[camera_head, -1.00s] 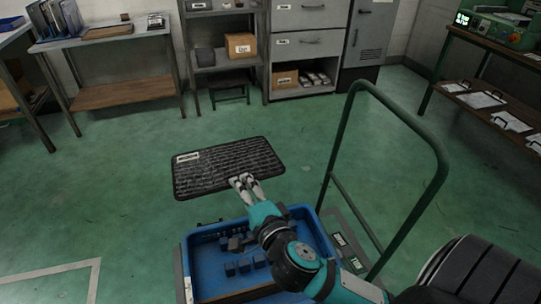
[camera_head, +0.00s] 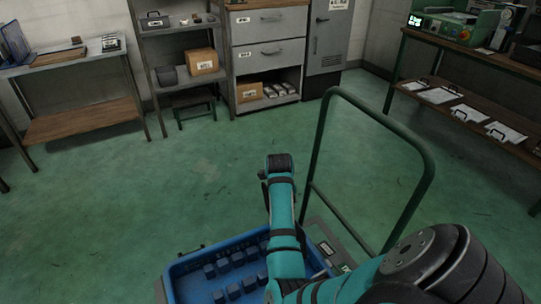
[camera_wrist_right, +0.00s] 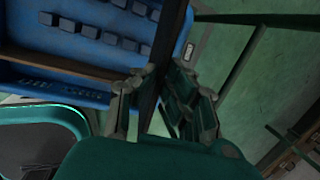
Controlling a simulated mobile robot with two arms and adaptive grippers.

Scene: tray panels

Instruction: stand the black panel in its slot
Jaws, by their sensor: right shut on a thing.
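My right gripper (camera_wrist_right: 163,95) is shut on the black panel (camera_wrist_right: 172,45), which shows in the right wrist view as a dark, thin strip, nearly edge-on, between the fingers. The strip runs up the picture across the right end of the blue tray (camera_wrist_right: 85,62). I cannot tell its height over the tray or whether it touches it. In the head view the tray (camera_head: 180,266) is at the bottom centre, with rows of small blue slot blocks (camera_head: 223,265). There my right arm covers the tray's right part, and neither the gripper nor the panel can be made out. My left gripper is not in view.
The tray sits on a cart with a green tubular handle (camera_head: 430,165) at the right. Green floor (camera_head: 200,190) is open beyond the tray. Benches (camera_head: 85,122), shelves and drawers (camera_head: 268,55) line the back, and a rack (camera_head: 470,110) stands at the right.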

